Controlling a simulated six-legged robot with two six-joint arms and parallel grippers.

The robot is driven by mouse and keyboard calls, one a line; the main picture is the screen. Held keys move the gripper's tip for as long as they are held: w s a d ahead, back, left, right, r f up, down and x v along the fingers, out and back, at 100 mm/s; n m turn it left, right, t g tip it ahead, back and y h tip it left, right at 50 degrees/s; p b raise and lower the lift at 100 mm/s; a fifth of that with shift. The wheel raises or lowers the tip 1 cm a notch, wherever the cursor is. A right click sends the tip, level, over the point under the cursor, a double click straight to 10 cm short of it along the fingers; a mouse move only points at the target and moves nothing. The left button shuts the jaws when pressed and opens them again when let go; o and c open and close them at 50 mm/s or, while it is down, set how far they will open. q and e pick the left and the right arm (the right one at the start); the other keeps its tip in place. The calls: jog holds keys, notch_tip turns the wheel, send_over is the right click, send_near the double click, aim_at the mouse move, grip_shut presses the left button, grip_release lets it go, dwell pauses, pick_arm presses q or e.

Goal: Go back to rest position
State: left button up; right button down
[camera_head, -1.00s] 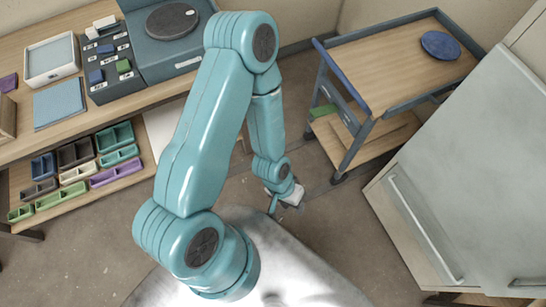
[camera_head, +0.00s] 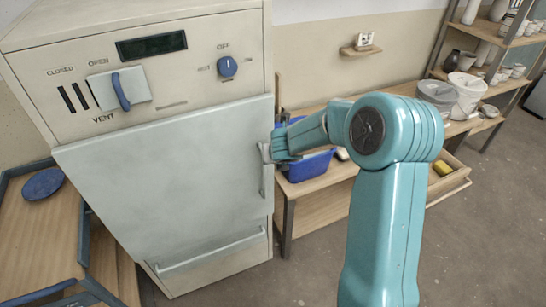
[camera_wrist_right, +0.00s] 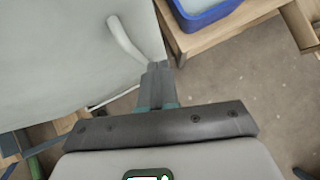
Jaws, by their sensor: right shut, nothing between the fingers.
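My right arm comes in from the right in the head view. Its gripper (camera_head: 267,153) is at the right edge of the large pale door (camera_head: 160,185), close to the door's upright handle (camera_head: 267,181). In the right wrist view the fingers (camera_wrist_right: 159,68) are together and empty, just right of the handle (camera_wrist_right: 126,40). Whether they touch the handle or the door edge I cannot tell. My left gripper is not in view.
A blue bin (camera_head: 308,166) stands on a wooden table behind my right forearm. A cart (camera_head: 40,235) with a blue disc (camera_head: 43,184) is at the left. Floor is clear at lower right.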

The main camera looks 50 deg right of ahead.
jog(key=shift+s+a+r+p, duration=1)
jog(key=shift+s+r, duration=2)
jog(key=shift+r, duration=0.9)
jog(key=a+f+m+g+y+b, duration=0.15)
jog(key=a+f+m+y, duration=0.85)
jog(key=a+f, duration=1.1)
jog(key=s+a+f+m+g, duration=0.2)
jog(key=s+a+f+m, duration=0.3)
jog(key=m, duration=0.4)
jog(key=s+a+f+m+g, duration=0.2)
jog(key=s+a+f+m, duration=0.3)
jog(key=a+m, duration=0.5)
jog(key=s, duration=0.2)
jog(key=shift+s+a+m+h, duration=0.3)
jog(key=shift+d, duration=0.15)
